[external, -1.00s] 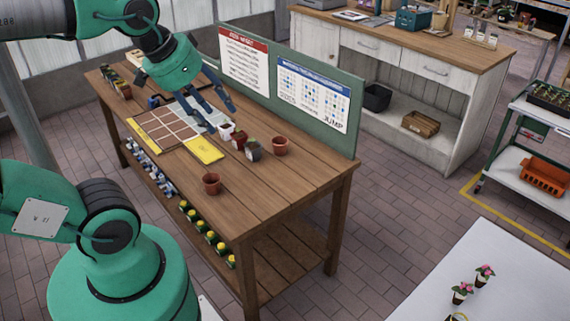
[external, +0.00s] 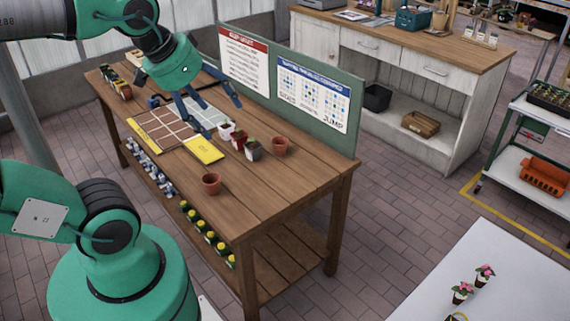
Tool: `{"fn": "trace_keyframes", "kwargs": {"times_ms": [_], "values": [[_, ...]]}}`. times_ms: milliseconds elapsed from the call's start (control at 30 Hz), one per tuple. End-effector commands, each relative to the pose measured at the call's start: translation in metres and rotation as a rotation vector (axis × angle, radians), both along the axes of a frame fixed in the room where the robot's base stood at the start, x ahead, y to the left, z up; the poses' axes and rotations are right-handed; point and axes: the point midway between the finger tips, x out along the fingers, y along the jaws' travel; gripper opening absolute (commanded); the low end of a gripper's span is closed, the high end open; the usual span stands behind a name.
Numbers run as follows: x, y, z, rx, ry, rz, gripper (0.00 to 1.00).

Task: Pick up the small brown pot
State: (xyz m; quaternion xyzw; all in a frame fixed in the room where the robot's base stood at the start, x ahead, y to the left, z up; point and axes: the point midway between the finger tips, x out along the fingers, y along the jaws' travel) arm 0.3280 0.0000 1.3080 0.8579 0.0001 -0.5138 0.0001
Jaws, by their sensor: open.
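Two small brown pots stand upright on the wooden workbench (external: 300,181). One brown pot (external: 211,184) is near the bench's front edge. The other brown pot (external: 279,146) is farther back, near the green board. My gripper (external: 217,120) is open above the middle of the bench, to the left of both pots and apart from them. Its fingers point down and to the right, near a small white pot (external: 226,132). Nothing shows between the fingers.
A red pot (external: 239,140) and a grey pot (external: 253,149) stand beside the white pot. A gridded board (external: 172,126) and yellow card (external: 203,150) lie on the bench. A green board (external: 268,85) with posters lines its back edge. The bench's right end is clear.

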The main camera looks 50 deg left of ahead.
Motion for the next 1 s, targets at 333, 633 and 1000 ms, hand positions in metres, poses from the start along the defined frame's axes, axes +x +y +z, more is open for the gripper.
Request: {"fn": "trace_keyframes", "kwargs": {"times_ms": [333,633,1000], "values": [[0.023,0.006,0.009,-0.037,0.022,0.089,0.74],[0.085,0.024,0.022,-0.131,0.075,0.327,0.74],[0.174,0.058,0.017,-0.250,0.137,0.667,0.74]]}}
